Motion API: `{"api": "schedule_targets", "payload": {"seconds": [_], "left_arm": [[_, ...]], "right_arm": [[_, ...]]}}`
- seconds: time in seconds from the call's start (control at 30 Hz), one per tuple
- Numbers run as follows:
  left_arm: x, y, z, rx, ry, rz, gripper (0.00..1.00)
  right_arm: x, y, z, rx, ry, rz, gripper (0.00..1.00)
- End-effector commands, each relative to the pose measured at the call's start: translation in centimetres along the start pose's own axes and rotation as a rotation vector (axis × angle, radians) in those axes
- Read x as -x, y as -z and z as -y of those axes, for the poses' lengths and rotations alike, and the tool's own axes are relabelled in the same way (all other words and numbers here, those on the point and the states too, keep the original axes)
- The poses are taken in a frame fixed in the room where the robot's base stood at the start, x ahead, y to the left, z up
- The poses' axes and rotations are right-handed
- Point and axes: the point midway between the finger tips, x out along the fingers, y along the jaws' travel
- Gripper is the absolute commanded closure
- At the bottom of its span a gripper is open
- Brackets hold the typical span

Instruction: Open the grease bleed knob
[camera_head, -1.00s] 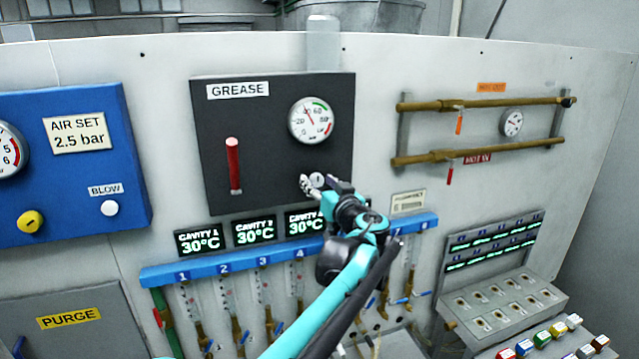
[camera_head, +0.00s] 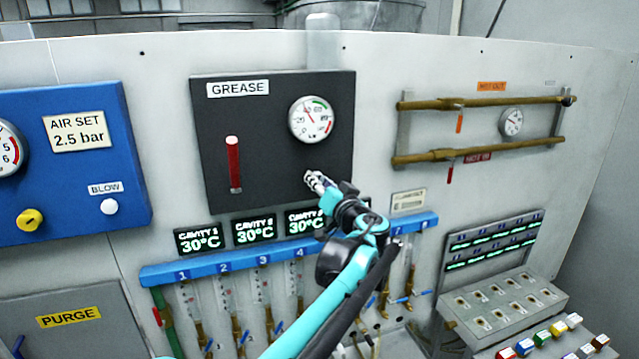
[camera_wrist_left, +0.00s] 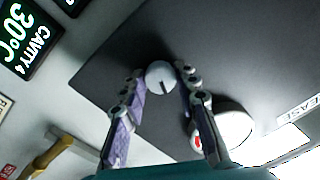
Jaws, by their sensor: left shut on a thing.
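The grease bleed knob (camera_wrist_left: 160,77) is a small white round knob with a dark line on its face, on the dark grease panel (camera_head: 270,100). My left gripper (camera_head: 315,180) is at the lower right of that panel, below the gauge, and hides the knob in the head view. In the left wrist view the two fingers of my left gripper (camera_wrist_left: 161,82) stand on either side of the knob, shut on it. My right gripper is in neither view.
A round gauge (camera_head: 312,120) sits above my left gripper. A red sight tube (camera_head: 233,164) is at left on the panel. Cavity displays (camera_head: 255,231) and a blue manifold rail (camera_head: 222,266) lie below. Brown pipes (camera_head: 480,105) are at right.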

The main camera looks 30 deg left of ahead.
Motion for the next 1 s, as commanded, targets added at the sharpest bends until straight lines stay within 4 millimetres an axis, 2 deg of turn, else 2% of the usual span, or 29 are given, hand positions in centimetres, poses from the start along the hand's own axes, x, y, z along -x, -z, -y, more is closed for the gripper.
{"api": "schedule_targets", "payload": {"seconds": [1.0], "left_arm": [[0.00,-0.08,0.01,-0.953,0.010,-0.058,0.99]], "right_arm": [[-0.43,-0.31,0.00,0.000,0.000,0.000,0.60]]}}
